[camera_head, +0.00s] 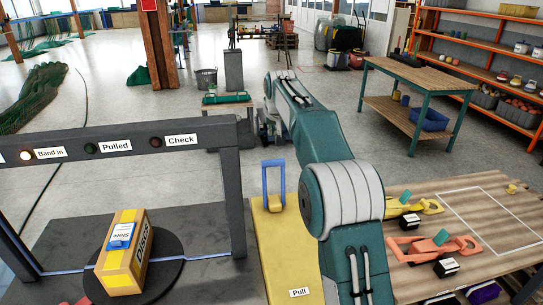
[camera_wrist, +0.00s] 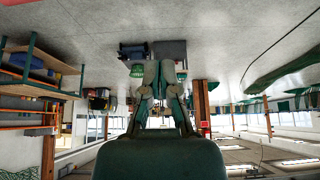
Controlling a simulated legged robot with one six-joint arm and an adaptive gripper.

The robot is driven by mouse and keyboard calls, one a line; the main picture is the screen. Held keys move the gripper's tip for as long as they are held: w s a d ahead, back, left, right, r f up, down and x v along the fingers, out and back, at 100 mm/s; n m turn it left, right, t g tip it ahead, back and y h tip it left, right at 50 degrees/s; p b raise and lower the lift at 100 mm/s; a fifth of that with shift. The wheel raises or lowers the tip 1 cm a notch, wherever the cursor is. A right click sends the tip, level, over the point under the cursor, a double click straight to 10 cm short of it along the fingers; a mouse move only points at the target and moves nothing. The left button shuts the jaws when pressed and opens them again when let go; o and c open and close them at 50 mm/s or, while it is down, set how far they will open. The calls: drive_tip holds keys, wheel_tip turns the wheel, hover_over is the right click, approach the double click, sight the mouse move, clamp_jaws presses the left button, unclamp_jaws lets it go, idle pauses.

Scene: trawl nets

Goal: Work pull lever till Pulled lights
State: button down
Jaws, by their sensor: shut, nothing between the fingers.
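The pull lever (camera_head: 274,184) is a blue upright loop handle on a yellow panel (camera_head: 255,262) marked "Pull", left of my arm in the head view. The "Pulled" light (camera_head: 90,148) on the grey frame is dark. The "Band in" light (camera_head: 26,156) glows, and the "Check" light (camera_head: 156,142) is dark. My gripper (camera_wrist: 159,68) shows in the wrist view, shut and empty, pointing out over the floor. The lever does not show clearly in the wrist view. In the head view my arm reaches up past the lever, apart from it; the fingers are not clear there.
A yellow box (camera_head: 125,252) marked "Discs" sits on a dark round plate (camera_head: 165,275) under the frame (camera_head: 232,190), with a blue band beside it. A wooden table (camera_head: 500,220) with orange and yellow tools stands right of my arm. A workbench (camera_head: 420,75) stands farther back.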

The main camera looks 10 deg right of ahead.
drive_tip(key=shift+w+f, duration=0.25)
drive_tip(key=shift+w, duration=0.1)
drive_tip(key=x, duration=1)
drive_tip(key=shift+s+f, duration=0.2)
drive_tip(key=shift+s, duration=0.8)
drive_tip(key=shift+s+f, duration=0.15)
drive_tip(key=shift+s, duration=0.8)
drive_tip(key=shift+s, duration=0.1)
